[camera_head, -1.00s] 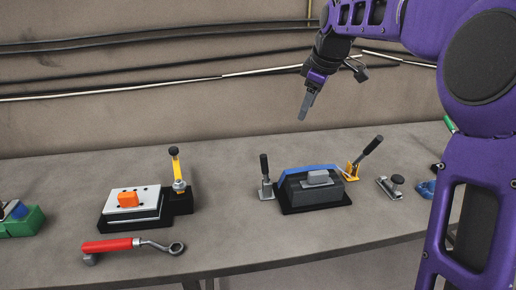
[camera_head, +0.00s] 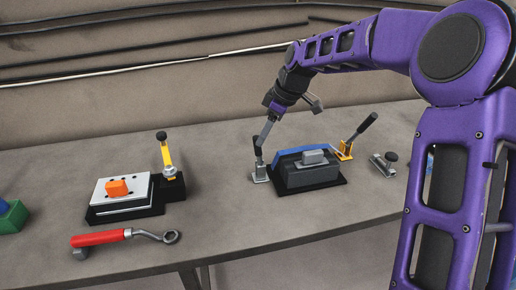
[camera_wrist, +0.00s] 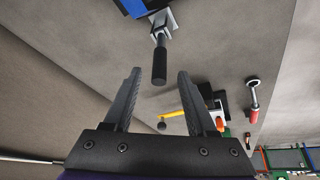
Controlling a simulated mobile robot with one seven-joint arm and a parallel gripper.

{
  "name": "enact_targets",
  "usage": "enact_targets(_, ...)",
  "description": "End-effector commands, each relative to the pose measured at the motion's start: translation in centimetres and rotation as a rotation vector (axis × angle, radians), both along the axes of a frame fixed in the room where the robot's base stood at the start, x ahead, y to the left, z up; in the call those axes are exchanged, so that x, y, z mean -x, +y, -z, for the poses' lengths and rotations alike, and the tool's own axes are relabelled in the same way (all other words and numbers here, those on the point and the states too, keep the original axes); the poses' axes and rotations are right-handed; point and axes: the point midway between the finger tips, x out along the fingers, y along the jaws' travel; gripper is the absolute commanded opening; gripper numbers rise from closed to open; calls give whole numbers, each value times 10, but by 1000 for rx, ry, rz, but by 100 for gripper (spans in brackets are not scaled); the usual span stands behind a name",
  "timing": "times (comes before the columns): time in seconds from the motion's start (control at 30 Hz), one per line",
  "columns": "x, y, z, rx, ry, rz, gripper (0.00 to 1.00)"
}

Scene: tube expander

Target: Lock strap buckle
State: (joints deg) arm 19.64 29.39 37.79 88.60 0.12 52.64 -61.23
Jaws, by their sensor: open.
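The strap fixture is a dark base (camera_head: 322,182) with a grey block (camera_head: 312,157) and a blue strap (camera_head: 290,153) over it. At its left end stands a grey buckle (camera_head: 260,175) with a black-handled lever (camera_head: 257,145), upright. My gripper (camera_head: 264,133) is open and points down by the left lever's handle. In the wrist view the black handle (camera_wrist: 160,66) lies ahead of the open fingers (camera_wrist: 153,95), not between them; contact cannot be told.
A grey clamp (camera_head: 383,164) lies right of the fixture. To the left are a plate with an orange block (camera_head: 117,187), a yellow lever (camera_head: 167,155) and a red-handled wrench (camera_head: 100,238). The table between them is clear.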

Motion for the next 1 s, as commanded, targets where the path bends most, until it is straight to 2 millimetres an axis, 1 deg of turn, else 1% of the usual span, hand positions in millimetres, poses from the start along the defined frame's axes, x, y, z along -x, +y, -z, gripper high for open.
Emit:
enact_targets(0.03, -1, 5, 13, -1, 2, -2, 57)
enact_targets(0.1, -4, 9, 25, -1, 4, -2, 57)
enact_targets(0.2, -6, 14, 39, 0, 3, -2, 57)
enact_targets(0.3, -9, 18, 48, 1, 2, 1, 57)
enact_targets(0.43, -10, 20, 54, 0, 1, 1, 57)
enact_targets(0.7, -11, 21, 55, 0, -1, 1, 57)
enact_targets(0.73, -11, 21, 55, 0, -1, 0, 55)
enact_targets(0.77, -11, 21, 55, 0, -1, 0, 50)
enact_targets(0.8, -10, 21, 55, 0, -1, 0, 43)
enact_targets(0.87, -10, 21, 55, 0, -1, 0, 32)
enact_targets(1.0, -11, 20, 55, 0, -1, 0, 7)
